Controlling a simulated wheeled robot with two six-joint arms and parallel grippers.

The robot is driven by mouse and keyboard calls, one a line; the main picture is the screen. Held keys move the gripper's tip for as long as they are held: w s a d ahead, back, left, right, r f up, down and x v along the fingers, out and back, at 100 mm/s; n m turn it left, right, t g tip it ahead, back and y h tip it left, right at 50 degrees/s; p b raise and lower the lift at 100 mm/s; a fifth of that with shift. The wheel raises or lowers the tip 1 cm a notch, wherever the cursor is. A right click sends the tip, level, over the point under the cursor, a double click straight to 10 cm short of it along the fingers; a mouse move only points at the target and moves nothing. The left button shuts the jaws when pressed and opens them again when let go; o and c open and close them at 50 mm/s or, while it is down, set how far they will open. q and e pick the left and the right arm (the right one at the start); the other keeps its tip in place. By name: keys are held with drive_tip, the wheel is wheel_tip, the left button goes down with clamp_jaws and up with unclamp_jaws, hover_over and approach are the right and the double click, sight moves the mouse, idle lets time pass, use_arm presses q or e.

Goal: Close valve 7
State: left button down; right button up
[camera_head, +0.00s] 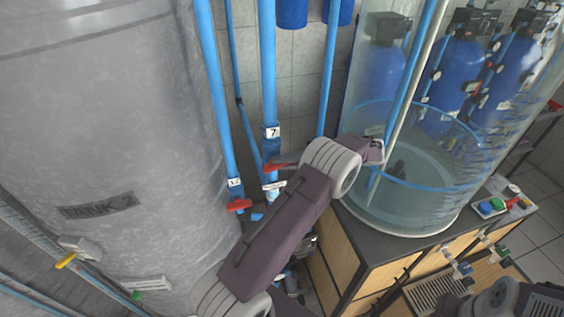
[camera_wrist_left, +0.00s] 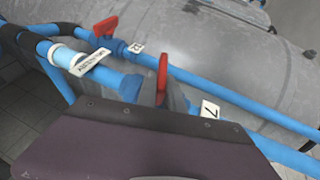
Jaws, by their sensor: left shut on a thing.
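Valve 7 sits on a blue vertical pipe below a white "7" label (camera_head: 272,132). Its red handle (camera_head: 273,167) points left across the pipe in the head view. My left gripper (camera_head: 287,165) reaches it from the right and is shut on the handle. In the left wrist view, the red handle (camera_wrist_left: 162,78) stands up between the two grey fingers (camera_wrist_left: 165,98), and the "7" label (camera_wrist_left: 210,110) is just to the right. The valve body is partly hidden by the gripper.
A second red valve handle (camera_head: 239,204) is on the neighbouring pipe, close to the left. A large grey tank (camera_head: 110,130) fills the left side. A clear water tank (camera_head: 415,190) stands on a wooden cabinet (camera_head: 345,250) at right. A white sign (camera_head: 274,185) hangs below valve 7.

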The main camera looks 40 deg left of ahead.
use_arm(q)
drive_tip(key=shift+f+g+y+b, duration=0.3)
drive_tip(key=shift+g+y, duration=0.1)
drive_tip(key=shift+y, duration=0.1)
drive_tip(key=shift+m, duration=0.3)
drive_tip(key=c, duration=1.5)
unclamp_jaws()
drive_tip(key=shift+d, duration=0.1)
drive_tip(key=shift+o, duration=0.2)
drive_tip(key=shift+d+r, duration=0.1)
